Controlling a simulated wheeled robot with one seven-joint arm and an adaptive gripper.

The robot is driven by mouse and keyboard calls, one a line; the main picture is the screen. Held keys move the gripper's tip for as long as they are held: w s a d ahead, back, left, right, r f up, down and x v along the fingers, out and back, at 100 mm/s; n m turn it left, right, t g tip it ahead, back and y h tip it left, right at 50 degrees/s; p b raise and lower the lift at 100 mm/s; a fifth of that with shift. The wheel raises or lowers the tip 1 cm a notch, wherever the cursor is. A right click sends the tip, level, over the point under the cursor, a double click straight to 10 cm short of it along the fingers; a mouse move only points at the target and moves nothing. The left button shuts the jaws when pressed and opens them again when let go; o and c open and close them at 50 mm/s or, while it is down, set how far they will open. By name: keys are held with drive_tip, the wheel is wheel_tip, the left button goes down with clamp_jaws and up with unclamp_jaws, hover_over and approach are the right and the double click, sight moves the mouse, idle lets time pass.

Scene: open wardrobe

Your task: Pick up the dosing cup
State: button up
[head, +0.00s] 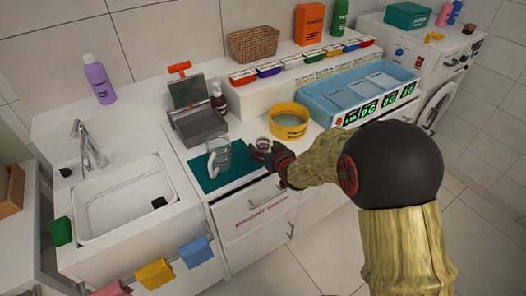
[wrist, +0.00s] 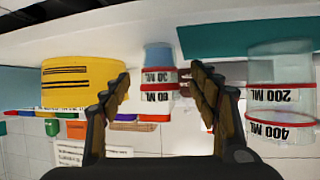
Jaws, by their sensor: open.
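The dosing cup (wrist: 160,70) is small and clear with a bluish tint, with red-lined 30 ML and 60 ML marks. It appears upside down in the wrist view, between the two fingers of my gripper (wrist: 161,84). In the head view the cup (head: 263,143) stands on the counter near the right edge of the green mat, partly hidden by my gripper (head: 262,153). My gripper is open, with a finger on either side of the cup in the picture. I cannot tell whether either finger touches it.
A larger measuring jug (head: 219,157) stands on the green mat (head: 205,181), left of the cup. A yellow round tub (head: 289,122) is close behind to the right. A blue basin (head: 340,98) lies farther right. A grey scoop-like bin (head: 200,124) stands behind the mat.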

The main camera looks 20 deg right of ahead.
drive_tip(key=shift+x, duration=1.25)
drive_tip(key=c, duration=0.3)
drive_tip(key=c, duration=1.1)
